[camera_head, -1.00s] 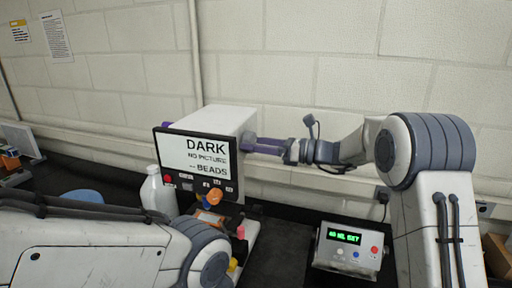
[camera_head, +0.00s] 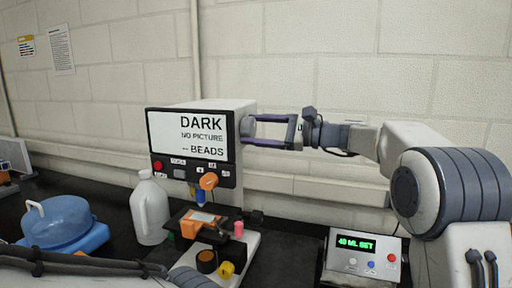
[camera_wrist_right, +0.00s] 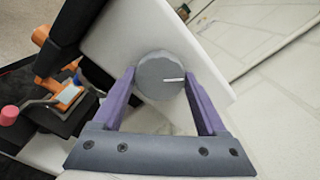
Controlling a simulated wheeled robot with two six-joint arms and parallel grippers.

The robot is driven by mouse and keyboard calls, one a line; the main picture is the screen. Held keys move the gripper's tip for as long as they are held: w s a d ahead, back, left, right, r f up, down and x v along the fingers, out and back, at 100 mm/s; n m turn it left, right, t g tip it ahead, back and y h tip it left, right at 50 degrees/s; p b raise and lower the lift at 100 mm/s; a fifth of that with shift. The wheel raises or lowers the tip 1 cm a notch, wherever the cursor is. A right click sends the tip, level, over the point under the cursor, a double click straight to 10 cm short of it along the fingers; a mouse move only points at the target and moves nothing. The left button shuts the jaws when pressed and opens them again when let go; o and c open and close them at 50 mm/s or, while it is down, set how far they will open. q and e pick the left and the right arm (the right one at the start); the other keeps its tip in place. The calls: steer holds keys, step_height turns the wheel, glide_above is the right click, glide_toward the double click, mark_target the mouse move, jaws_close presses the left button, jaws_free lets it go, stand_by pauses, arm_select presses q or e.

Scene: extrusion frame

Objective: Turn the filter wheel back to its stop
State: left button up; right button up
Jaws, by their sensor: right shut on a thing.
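The filter wheel is a round grey knob (camera_wrist_right: 160,76) with a white index line on the side of a white box. In the right wrist view the line points right. The wheel's edge also shows in the head view (camera_head: 248,126). My right gripper (camera_wrist_right: 161,82) has its purple fingers on either side of the wheel and is shut on it. It also shows in the head view (camera_head: 258,131), reaching in from the right. The box's front screen (camera_head: 193,139) reads "DARK", "NO PICTURE", "-- BEADS". My left gripper is out of the picture.
A control box (camera_head: 364,255) reading "40 ML SET" stands at right. Dark bench lies between.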

steer(key=n+b, duration=0.4)
steer(key=shift+f, duration=0.25)
arm_select(q)
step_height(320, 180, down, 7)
steer(key=b, duration=0.2)
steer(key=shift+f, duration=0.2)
arm_select(e)
steer(key=shift+r+n, duration=0.2)
steer(key=shift+n, duration=1.4)
arm_select(q)
steer(key=shift+b, duration=0.3)
arm_select(e)
steer(key=o, duration=1.3)
steer(key=shift+d, duration=0.1)
